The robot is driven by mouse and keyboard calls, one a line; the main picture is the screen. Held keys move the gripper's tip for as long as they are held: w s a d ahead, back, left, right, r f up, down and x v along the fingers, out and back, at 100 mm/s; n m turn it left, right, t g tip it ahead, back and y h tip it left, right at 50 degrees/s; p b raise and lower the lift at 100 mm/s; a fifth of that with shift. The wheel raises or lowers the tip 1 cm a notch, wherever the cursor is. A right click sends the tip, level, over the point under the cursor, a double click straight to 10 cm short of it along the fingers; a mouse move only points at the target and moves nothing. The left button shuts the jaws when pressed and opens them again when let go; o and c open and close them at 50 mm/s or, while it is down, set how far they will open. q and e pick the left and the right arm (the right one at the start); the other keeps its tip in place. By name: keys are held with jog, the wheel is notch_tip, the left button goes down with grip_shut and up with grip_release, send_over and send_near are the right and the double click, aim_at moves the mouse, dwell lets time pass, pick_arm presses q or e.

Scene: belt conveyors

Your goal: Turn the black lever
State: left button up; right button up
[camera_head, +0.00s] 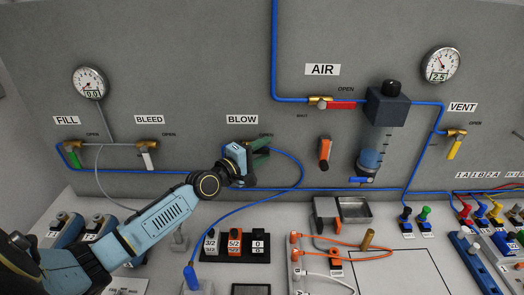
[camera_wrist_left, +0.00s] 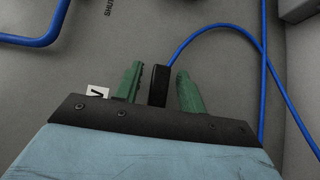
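The black lever (camera_wrist_left: 160,85) shows in the left wrist view, between the two green fingers of my left gripper (camera_wrist_left: 160,72). The fingers are apart, with a gap on each side of the lever, and the lever is nearer the left finger. In the head view my left gripper (camera_head: 261,154) is at the wall just below the BLOW label (camera_head: 241,119). There the gripper hides the lever and most of its valve. My right gripper is in neither view.
A blue hose (camera_head: 297,170) loops right of the gripper. A red lever (camera_head: 342,105) sits under AIR, a green lever (camera_head: 74,157) under FILL, a white lever (camera_head: 147,160) under BLEED and a yellow lever (camera_head: 454,149) under VENT. The bench below holds several blocks and cables.

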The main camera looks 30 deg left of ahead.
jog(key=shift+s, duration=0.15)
pick_arm(q)
grip_shut()
